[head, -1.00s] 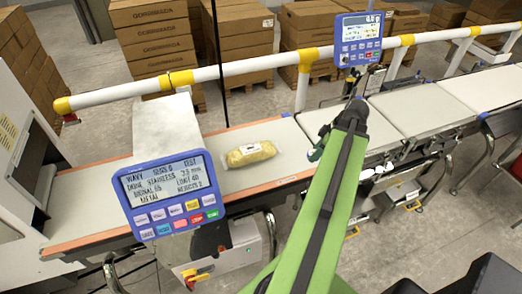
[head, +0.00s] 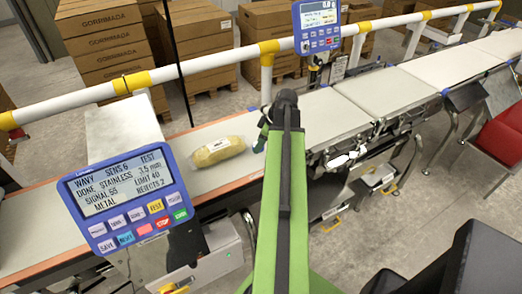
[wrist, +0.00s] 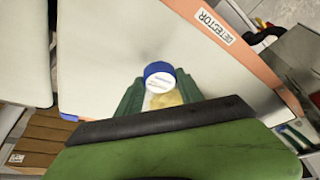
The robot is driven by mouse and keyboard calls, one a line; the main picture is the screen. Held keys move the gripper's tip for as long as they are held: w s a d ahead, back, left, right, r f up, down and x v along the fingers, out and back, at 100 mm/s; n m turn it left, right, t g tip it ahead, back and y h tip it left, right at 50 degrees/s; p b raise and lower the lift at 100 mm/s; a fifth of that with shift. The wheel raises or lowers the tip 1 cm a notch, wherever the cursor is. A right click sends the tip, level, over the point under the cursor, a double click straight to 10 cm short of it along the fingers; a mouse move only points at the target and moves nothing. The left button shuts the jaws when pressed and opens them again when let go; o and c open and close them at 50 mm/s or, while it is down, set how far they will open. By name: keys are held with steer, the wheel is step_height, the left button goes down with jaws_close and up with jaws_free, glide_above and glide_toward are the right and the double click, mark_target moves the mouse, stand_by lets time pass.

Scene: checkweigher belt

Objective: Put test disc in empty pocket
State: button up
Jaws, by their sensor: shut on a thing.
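The test disc (wrist: 159,77), with a blue edge and a white printed face, is between my gripper's green fingers (wrist: 160,95) in the wrist view. My gripper is shut on it. In the head view my gripper (head: 264,128) is over the belt, just right of the yellow packet, partly hidden behind my arm. The disc cannot be made out there. I cannot make out an empty pocket in either view.
A blue control panel (head: 128,200) stands at left. A white rail (head: 205,67) runs behind.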

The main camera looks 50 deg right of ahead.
steer(key=shift+f+b, duration=0.9)
steer(key=shift+f, duration=0.65)
steer(key=o, duration=1.4)
steer(key=shift+r, duration=0.1)
steer(key=p+v, duration=1.1)
steer(key=v, duration=0.1)
steer(key=shift+r+p, duration=0.25)
steer(key=shift+p, duration=0.15)
steer(key=shift+o, duration=0.3)
steer(key=shift+s, duration=0.1)
